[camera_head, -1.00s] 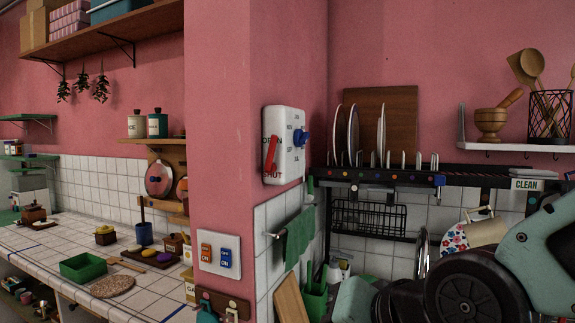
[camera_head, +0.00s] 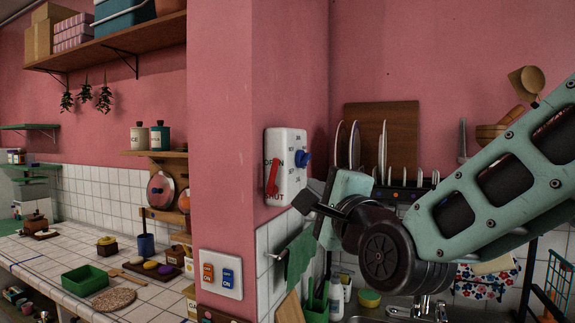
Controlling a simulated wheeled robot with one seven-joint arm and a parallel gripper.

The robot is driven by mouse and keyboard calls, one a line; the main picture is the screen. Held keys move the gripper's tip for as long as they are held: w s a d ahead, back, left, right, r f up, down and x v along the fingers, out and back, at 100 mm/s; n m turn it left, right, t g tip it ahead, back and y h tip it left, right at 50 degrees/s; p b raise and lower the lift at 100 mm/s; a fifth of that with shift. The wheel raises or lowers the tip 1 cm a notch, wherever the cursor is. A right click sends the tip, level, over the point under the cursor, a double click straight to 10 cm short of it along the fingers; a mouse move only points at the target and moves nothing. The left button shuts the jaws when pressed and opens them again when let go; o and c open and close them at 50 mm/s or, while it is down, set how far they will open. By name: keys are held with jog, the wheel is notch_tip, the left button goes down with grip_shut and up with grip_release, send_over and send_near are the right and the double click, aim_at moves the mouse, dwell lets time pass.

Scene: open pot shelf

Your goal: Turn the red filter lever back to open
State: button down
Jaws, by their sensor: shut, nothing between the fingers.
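The red filter lever (camera_head: 272,178) is on the white wall panel (camera_head: 297,150), at the left of its face. It stands near upright, slightly tilted, between the OPEN marking above and the SHUT marking below. Its lower end is close to SHUT. A blue knob (camera_head: 305,158) is on the same panel, to the right of the lever. My gripper (camera_head: 304,202) is shut and empty. Its dark fingers point left, just below and right of the panel's lower right corner. It is apart from the lever in the picture; the exact depth gap cannot be told.
Below the panel, a green towel (camera_head: 299,256) hangs on a rail. A switch plate (camera_head: 221,274) with orange and blue switches is at the lower left. The plate rack (camera_head: 385,150) with upright plates is behind my arm. The pink wall around the panel is clear.

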aim_at(275, 165)
jog(key=w+a+p, duration=0.1)
jog(key=w+a+r+p, duration=0.1)
jog(key=w+a, duration=0.1)
jog(key=w+a+p, duration=0.1)
jog(key=p, duration=0.1)
jog(key=shift+w+a+r, duration=0.15)
jog(key=shift+w+r, duration=0.15)
jog(key=shift+r, duration=0.1)
jog(key=shift+w+a+p, duration=0.25)
jog(key=shift+a+p, duration=0.05)
jog(key=shift+a, duration=0.25)
jog(key=shift+w+a+r+n+g+p, duration=0.15)
jog(key=shift+a+r+n+g+p, duration=0.15)
jog(key=shift+a+r+n+p, duration=0.1)
jog(key=shift+a+f+n+b, duration=0.1)
jog(key=shift+a+n+b, duration=0.2)
jog(key=shift+b, duration=0.95)
jog(key=shift+a+r+g, duration=0.15)
jog(key=shift+r+g, duration=0.15)
jog(key=shift+r, duration=0.15)
